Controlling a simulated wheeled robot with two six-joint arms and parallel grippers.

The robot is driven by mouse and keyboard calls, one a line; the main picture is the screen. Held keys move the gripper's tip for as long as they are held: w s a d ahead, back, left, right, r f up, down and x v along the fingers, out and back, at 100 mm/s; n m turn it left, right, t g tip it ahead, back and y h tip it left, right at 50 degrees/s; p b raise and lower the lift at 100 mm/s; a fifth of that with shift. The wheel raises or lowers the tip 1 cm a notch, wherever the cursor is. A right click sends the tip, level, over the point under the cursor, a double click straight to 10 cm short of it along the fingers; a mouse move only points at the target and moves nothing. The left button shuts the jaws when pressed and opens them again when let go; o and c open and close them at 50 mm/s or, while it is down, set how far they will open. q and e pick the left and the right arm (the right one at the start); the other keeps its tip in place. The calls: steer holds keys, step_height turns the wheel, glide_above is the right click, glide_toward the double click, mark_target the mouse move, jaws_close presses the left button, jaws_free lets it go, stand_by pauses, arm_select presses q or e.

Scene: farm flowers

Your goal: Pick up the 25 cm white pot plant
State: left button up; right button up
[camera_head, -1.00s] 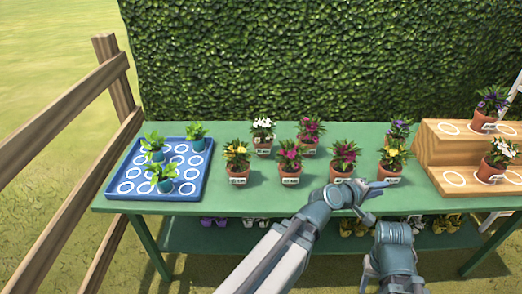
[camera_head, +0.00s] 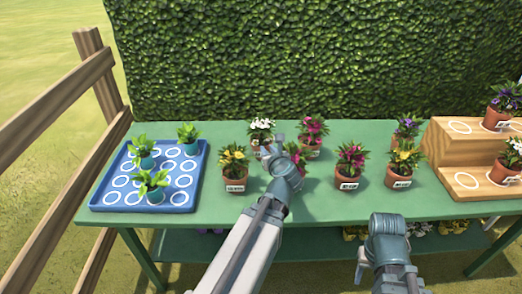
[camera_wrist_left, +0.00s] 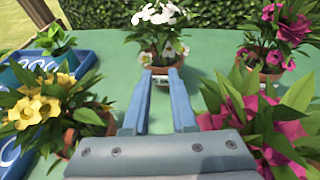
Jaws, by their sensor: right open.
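The white-flowered plant in a terracotta pot (camera_head: 261,129) stands upright in the back row on the green table. In the left wrist view, the white-flowered plant (camera_wrist_left: 160,28) is straight ahead, its pot and label just beyond the fingertips. My left gripper (camera_wrist_left: 162,74) is open and empty, its two fingers apart and pointing at the pot. In the head view my left gripper (camera_head: 274,152) is just in front of that pot and partly covers it. My right gripper (camera_head: 362,262) is low in front of the table, open, small and partly hidden.
A yellow-flowered plant (camera_head: 235,165) stands left of my left gripper and a magenta one (camera_head: 298,157) close right. Another magenta plant (camera_head: 312,130) stands behind. A blue tray (camera_head: 110,197) holds seedlings at left. Wooden steps (camera_head: 452,152) at right hold potted plants, one white.

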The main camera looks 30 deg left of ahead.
mark_target(263, 143)
arm_select(q)
steer(key=b+x, duration=0.2)
steer(key=x, duration=0.6)
steer(key=shift+w+f+b, duration=0.1)
steer(key=shift+w+b, duration=0.1)
steer(key=shift+b, duration=0.15)
steer(key=shift+f, duration=0.1)
steer(key=b+x, duration=0.2)
steer(key=x, duration=0.3)
steer(key=shift+w+d+f, duration=0.15)
jaws_close()
stand_by(0.7)
